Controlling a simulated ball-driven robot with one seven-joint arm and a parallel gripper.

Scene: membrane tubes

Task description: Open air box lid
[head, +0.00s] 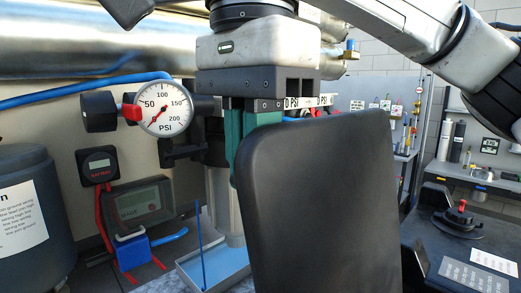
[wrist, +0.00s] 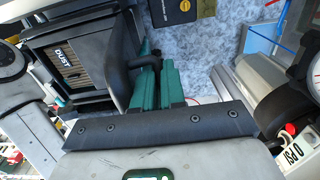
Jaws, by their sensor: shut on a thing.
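The air box lid (head: 320,205) is a large black panel with rounded corners, standing upright in front of my gripper in the head view. In the wrist view the lid (wrist: 122,60) shows nearly edge-on, swung away from the air box (wrist: 30,22). Its opening shows a pleated filter marked DUST (wrist: 66,54). My gripper's green fingers (wrist: 154,62) are shut on the black lid handle (wrist: 146,61), on the side of the lid away from the filter. In the head view the lid hides the fingertips and handle.
A pressure gauge (head: 163,108) and dark tank (head: 30,215) stand at left in the head view. A blue tray (head: 212,265) lies low behind the lid. A dark bench with a red-knobbed part (head: 459,218) is at right.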

